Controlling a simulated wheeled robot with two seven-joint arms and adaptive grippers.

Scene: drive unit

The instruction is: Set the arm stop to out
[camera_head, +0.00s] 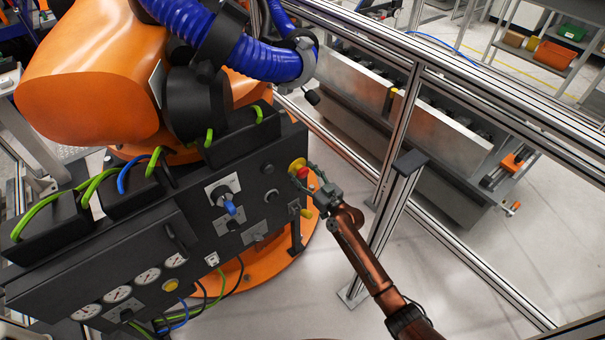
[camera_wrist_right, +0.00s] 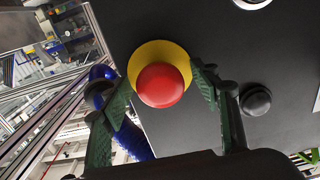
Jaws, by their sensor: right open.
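The dark control panel (camera_head: 190,235) fills the lower left of the head view. A red mushroom button (camera_head: 302,172) on a yellow collar (camera_head: 296,164) sits at its upper right; I take it for the arm stop. In the right wrist view the red button (camera_wrist_right: 160,85) is centred on its yellow ring (camera_wrist_right: 175,53). My right gripper (camera_head: 310,180) is at the button. In the wrist view its two green-padded fingers (camera_wrist_right: 160,97) are spread, one on each side of the button; contact cannot be told. My left gripper is not in view.
A rotary switch with a blue handle (camera_head: 228,206) and a black knob (camera_head: 271,196) sit left of the button. An orange robot arm (camera_head: 95,75) with a blue hose (camera_head: 265,58) stands behind the panel. A metal fence post (camera_head: 385,220) stands right of my right arm.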

